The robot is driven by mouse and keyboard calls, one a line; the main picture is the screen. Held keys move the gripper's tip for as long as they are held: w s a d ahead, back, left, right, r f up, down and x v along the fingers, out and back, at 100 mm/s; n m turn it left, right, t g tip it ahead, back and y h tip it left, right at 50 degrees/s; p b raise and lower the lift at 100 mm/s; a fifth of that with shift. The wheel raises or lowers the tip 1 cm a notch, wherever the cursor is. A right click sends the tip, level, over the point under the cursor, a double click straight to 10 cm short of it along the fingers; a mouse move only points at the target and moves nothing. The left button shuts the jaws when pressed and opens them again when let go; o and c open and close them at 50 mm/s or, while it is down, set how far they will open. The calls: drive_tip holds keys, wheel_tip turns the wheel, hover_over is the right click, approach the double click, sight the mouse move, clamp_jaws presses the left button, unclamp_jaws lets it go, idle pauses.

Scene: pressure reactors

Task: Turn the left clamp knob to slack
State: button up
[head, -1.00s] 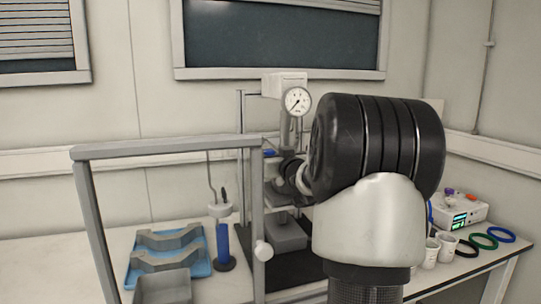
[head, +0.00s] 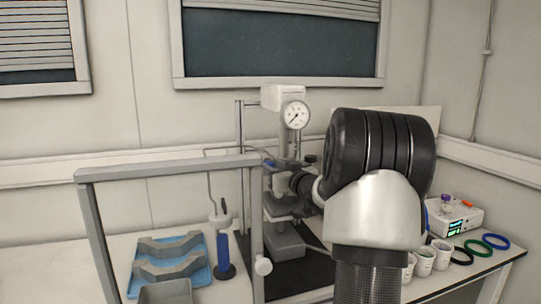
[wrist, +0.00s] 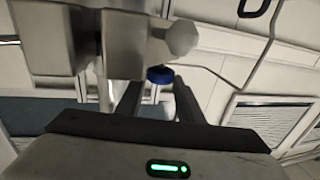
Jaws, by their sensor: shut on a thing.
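The pressure reactor (head: 284,97) stands on the bench in the head view, with a round dial gauge on its front. A blue knob (head: 268,163), which I take as the left clamp knob, is at its left side; a dark knob (head: 311,158) is at its right. In the wrist view the blue knob (wrist: 160,75) shows at the tips of my gripper (wrist: 158,88), with a pale stem below it. My fingers are shut on it, one on each side. In the head view my arm hides most of the hand, and the fingertips are hard to make out.
A grey frame (head: 170,168) stands in front and left of the reactor. A blue tray (head: 206,278) with grey racks and a blue cylinder (head: 223,254) are on the left bench. White cups (head: 424,262), coloured rings (head: 479,250) and a white device (head: 456,216) are at right.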

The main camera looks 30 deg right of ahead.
drive_tip(key=y+p, duration=0.1)
drive_tip(key=p, duration=0.1)
drive_tip(key=r+n+y+p, duration=0.1)
drive_tip(key=shift+d+n+y+p, duration=0.3)
drive_tip(key=shift+d+p, duration=0.05)
drive_tip(key=shift+p, duration=0.05)
drive_tip(key=n+y+p, duration=0.2)
drive_tip(key=p, duration=0.1)
drive_tip(key=g+y+p, duration=0.1)
drive_tip(key=y, duration=0.1)
drive_tip(key=shift+w+d+f+n, duration=0.1)
drive_tip(key=shift+d+f+n, duration=0.15)
drive_tip(key=shift+n, duration=0.15)
drive_tip(key=n+y, duration=0.1)
drive_tip(key=n+g+y+p, duration=0.1)
drive_tip(key=g+y+p, duration=0.1)
drive_tip(key=y, duration=0.1)
drive_tip(key=shift+w+d+f+n, duration=0.15)
drive_tip(key=shift+d+f+n, duration=0.1)
drive_tip(key=shift+n, duration=0.15)
drive_tip(key=shift+w+d+n+g+y+p, duration=0.1)
drive_tip(key=shift+n+g+y+p, duration=0.4)
drive_tip(key=shift+y, duration=0.4)
drive_tip(key=shift+n+g+y, duration=0.3)
drive_tip(key=shift+n, duration=0.1)
drive_tip(key=o, duration=1.1)
drive_tip(key=shift+r, duration=0.1)
drive_tip(key=shift+c, duration=0.2)
drive_tip(key=shift+r+m, duration=0.1)
drive_tip(key=shift+m, duration=0.2)
